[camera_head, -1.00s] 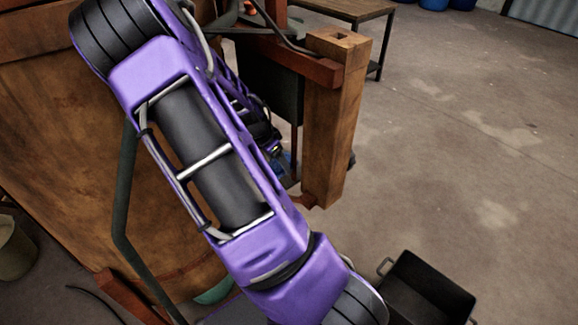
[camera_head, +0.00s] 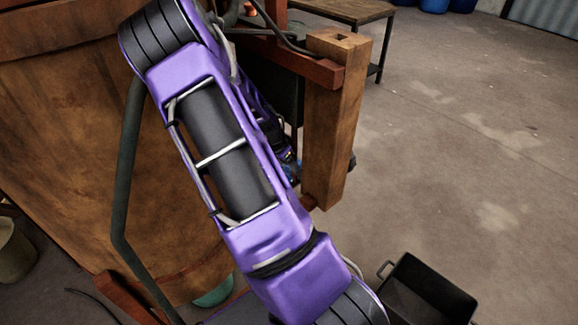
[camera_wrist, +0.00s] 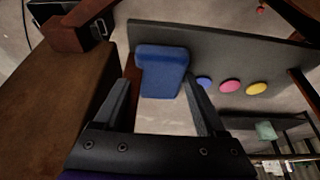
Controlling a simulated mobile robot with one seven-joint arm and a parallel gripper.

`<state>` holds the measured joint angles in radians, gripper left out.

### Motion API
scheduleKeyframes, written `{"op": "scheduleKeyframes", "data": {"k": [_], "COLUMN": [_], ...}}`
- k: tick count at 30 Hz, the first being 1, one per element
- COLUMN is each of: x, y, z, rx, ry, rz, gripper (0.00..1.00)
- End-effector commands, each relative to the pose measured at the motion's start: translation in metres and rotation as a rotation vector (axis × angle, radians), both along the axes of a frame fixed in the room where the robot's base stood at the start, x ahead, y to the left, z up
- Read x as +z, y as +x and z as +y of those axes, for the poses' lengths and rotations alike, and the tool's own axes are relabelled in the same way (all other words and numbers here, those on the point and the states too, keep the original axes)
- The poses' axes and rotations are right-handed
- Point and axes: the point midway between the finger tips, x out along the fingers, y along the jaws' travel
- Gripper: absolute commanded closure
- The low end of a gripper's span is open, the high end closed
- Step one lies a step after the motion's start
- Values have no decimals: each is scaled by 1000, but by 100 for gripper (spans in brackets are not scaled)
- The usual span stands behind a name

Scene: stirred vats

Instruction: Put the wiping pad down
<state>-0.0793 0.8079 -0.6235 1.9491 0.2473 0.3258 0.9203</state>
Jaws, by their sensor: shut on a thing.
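The blue wiping pad (camera_wrist: 161,74) is between the fingertips of my gripper (camera_wrist: 158,90) in the wrist view, and the gripper is shut on it. The pad appears in front of a dark panel (camera_wrist: 225,45); I cannot tell whether it touches that panel. In the head view my purple arm crosses the middle and hides most of the gripper area. Only a small bit of blue shows behind the arm there, near the wooden post.
A wooden vat (camera_head: 60,130) fills the left of the head view, with a wooden post (camera_head: 333,120) to its right. A black open bin (camera_head: 425,292) stands on the floor at lower right. Coloured buttons (camera_wrist: 230,86) sit on the panel. Floor at right is clear.

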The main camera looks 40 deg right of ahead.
Motion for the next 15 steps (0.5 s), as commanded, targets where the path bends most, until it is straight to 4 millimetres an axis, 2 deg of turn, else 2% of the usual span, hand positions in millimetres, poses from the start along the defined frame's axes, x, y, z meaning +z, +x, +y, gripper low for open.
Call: {"op": "scheduleKeyframes", "data": {"k": [1, 5, 15], "x": [-2, -1, 5], "y": [0, 0, 0], "z": [0, 0, 1], "rx": [0, 0, 0], "ry": [0, 0, 0], "rz": [0, 0, -1], "gripper": [25, 1, 0]}}
